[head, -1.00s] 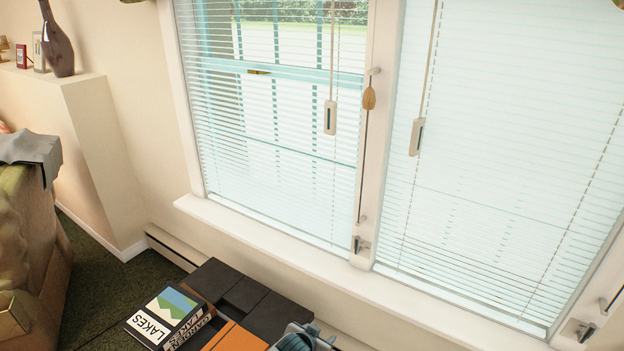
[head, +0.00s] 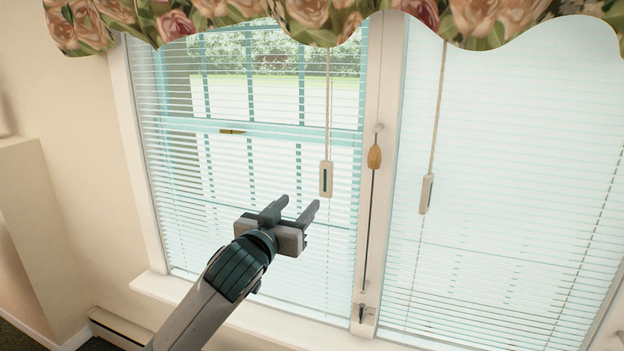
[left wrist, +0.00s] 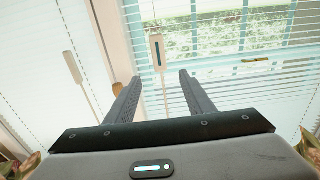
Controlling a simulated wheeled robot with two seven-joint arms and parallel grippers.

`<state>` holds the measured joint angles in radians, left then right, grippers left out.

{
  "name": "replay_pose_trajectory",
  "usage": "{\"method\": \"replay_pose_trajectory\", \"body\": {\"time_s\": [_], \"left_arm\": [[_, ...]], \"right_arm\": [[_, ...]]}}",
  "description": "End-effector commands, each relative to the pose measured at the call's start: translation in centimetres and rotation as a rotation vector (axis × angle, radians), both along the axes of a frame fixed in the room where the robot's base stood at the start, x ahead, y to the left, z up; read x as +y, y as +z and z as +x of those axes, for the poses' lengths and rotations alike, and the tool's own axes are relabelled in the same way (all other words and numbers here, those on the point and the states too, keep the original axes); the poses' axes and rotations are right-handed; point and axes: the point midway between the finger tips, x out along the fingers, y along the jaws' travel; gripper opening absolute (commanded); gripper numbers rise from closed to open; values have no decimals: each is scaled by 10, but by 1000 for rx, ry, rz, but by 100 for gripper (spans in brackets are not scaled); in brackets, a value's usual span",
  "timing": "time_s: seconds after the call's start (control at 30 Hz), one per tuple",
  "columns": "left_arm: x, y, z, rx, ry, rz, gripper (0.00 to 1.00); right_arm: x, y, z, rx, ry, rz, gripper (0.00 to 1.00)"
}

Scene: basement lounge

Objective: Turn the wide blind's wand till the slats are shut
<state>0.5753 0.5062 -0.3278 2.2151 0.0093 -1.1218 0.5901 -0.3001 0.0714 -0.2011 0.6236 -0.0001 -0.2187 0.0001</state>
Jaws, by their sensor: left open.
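Two blinds hang side by side. The left blind (head: 225,215) has open slats, with lawn and hedge showing through. The right blind (head: 500,180) looks paler and more closed; its right edge is partly outside the head view, and I cannot tell for sure which blind is the wide one. The left blind's wand ends in a pale handle (head: 326,179) with a dark slot. The right blind has a similar wand handle (head: 427,193). My left gripper (head: 300,201) is open and empty, below and left of the left handle, apart from it. In the left wrist view, that handle (left wrist: 157,52) shows beyond and between the fingertips.
A wooden knob (head: 374,157) hangs at the post (head: 387,80) between the blinds, with a dark rod under it. A floral valance (head: 480,18) covers the blinds' tops. The white sill (head: 160,291) runs below. The left wrist view appears upside down.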

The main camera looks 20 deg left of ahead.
Motion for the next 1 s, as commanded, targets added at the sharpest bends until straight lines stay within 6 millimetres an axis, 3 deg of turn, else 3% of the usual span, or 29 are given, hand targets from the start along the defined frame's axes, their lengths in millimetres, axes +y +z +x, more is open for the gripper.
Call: {"method": "replay_pose_trajectory", "body": {"time_s": [0.3,0.57,1.0], "left_arm": [[0,1,0,-1,0,-1,48],[0,1,10,0,1,-1,48],[-2,3,73,1,1,0,48]], "right_arm": [[-16,0,0,1,3,-16,45],[-15,4,0,1,3,-16,45],[-1,22,-3,6,0,-2,45]]}}
